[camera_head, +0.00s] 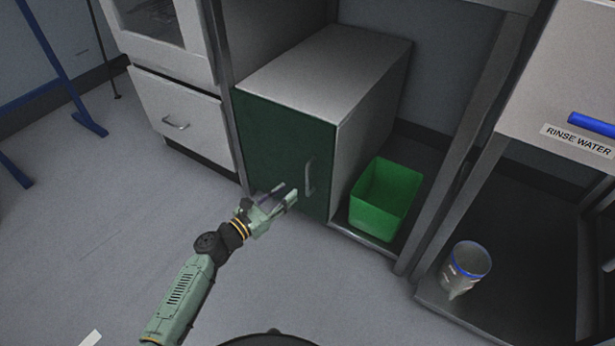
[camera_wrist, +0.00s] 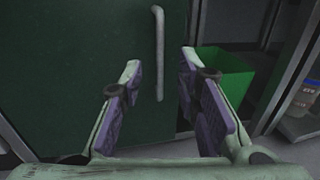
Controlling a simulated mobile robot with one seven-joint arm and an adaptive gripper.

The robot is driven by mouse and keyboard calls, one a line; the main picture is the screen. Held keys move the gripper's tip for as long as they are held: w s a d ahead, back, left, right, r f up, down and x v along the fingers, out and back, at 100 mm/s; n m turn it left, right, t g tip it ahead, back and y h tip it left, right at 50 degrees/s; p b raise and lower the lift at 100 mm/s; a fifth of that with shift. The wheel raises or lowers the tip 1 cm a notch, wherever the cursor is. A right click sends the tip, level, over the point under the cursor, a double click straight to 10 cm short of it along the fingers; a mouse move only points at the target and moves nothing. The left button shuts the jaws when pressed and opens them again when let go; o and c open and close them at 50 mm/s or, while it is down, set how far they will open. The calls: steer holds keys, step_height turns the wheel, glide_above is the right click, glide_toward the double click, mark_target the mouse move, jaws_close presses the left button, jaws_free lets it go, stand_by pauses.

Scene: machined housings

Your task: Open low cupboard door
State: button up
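The low cupboard has a dark green door (camera_head: 270,143) and a pale top; the door is shut. Its vertical metal handle (camera_head: 309,177) sits near the door's right edge. In the wrist view the green door (camera_wrist: 70,60) fills the left and middle, and the handle (camera_wrist: 158,50) stands upright ahead, between the lines of the two fingers. My gripper (camera_head: 285,193) is in front of the door's lower part, just left of the handle in the head view. In the wrist view my gripper (camera_wrist: 158,75) is open, with nothing seen held between its fingers.
A green bin (camera_head: 384,198) stands right of the cupboard; it also shows in the wrist view (camera_wrist: 228,78). A white drawer unit (camera_head: 182,122) is at the left. The floor before the door is clear.

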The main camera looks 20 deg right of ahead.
glide_above(308, 193)
steer(key=shift+w+r, duration=0.1)
steer(key=shift+w, duration=0.25)
steer(key=shift+c, duration=0.5)
jaws_close()
stand_by(0.4)
